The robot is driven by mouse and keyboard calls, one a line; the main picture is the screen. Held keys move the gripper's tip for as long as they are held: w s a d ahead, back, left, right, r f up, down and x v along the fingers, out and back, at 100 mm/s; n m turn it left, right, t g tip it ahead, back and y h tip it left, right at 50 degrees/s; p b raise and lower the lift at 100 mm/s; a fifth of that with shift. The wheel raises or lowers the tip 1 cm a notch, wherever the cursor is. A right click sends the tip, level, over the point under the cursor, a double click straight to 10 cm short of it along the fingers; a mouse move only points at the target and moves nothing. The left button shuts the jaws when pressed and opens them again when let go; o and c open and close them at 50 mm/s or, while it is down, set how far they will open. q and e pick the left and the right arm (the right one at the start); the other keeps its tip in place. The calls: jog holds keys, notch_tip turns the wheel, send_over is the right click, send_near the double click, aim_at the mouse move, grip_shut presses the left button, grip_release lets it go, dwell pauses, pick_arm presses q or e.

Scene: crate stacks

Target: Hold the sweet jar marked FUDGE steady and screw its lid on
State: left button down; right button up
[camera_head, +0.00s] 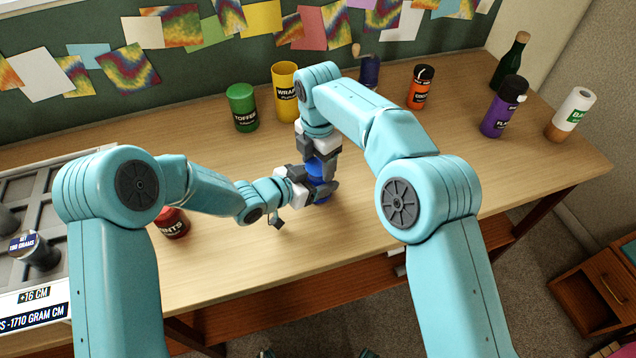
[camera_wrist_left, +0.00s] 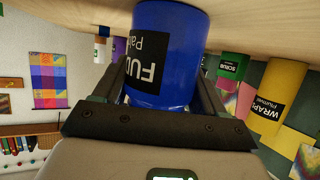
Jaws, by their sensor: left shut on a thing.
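The blue FUDGE jar (camera_head: 322,196) stands near the middle of the table, mostly covered by my grippers. In the left wrist view the blue jar (camera_wrist_left: 178,45) fills the space between the fingers, its black label partly cut off. My left gripper (camera_head: 322,188) is shut around the jar's side from the left. In the left wrist view the left gripper (camera_wrist_left: 160,100) has a finger on each side of it. My right gripper (camera_head: 317,160) points down right over the jar's top. Its fingertips are partly hidden, and I cannot make out the lid apart from the jar.
A green jar (camera_head: 242,107) and a yellow WRAPS jar (camera_head: 286,92) stand behind to the left. A red jar (camera_head: 172,223) is close to my left arm. Orange (camera_head: 420,88) and purple (camera_head: 500,112) containers stand at the right. A grey sectioned tray (camera_head: 25,190) lies at the left.

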jog(key=m, duration=0.6)
jog(key=o, duration=1.2)
jog(key=shift+c, duration=0.2)
jog(key=shift+s+f, duration=0.1)
jog(key=shift+r, duration=2.35)
